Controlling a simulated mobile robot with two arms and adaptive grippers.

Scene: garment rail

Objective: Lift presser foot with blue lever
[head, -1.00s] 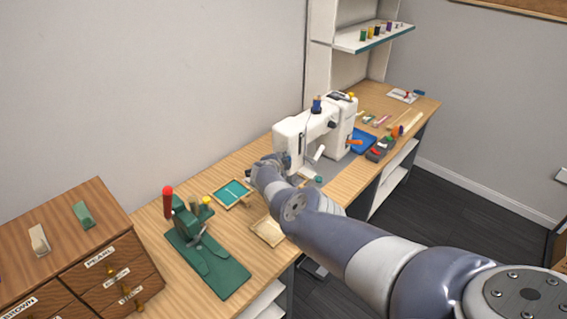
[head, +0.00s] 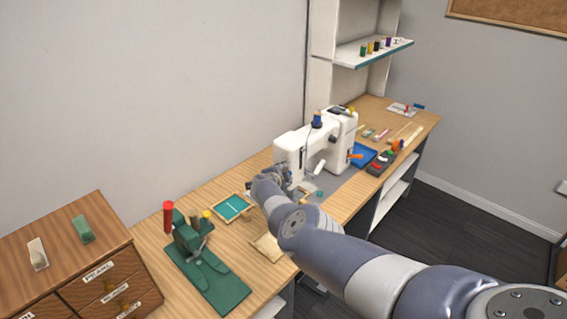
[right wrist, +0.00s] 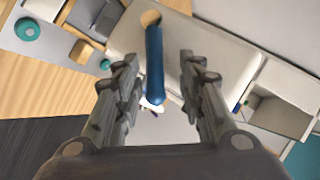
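The white sewing machine (head: 342,142) stands on the wooden table in the head view. My right gripper (head: 284,177) is at the machine's near left end, where the arm hides much of the needle area. In the right wrist view, the blue lever (right wrist: 154,68) stands out from the machine's pale body (right wrist: 215,62) between the two spread fingers of my right gripper (right wrist: 158,62). A gap shows on each side of the lever, and neither finger appears to touch it. The presser foot cannot be made out. My left gripper is not in view.
A green press (head: 212,275) with a red handle, a teal-lined tray (head: 249,207) and a wooden tray (head: 266,250) sit left of the arm. A drawer cabinet (head: 75,240) stands at far left. A blue tray (head: 364,157) lies beyond the machine.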

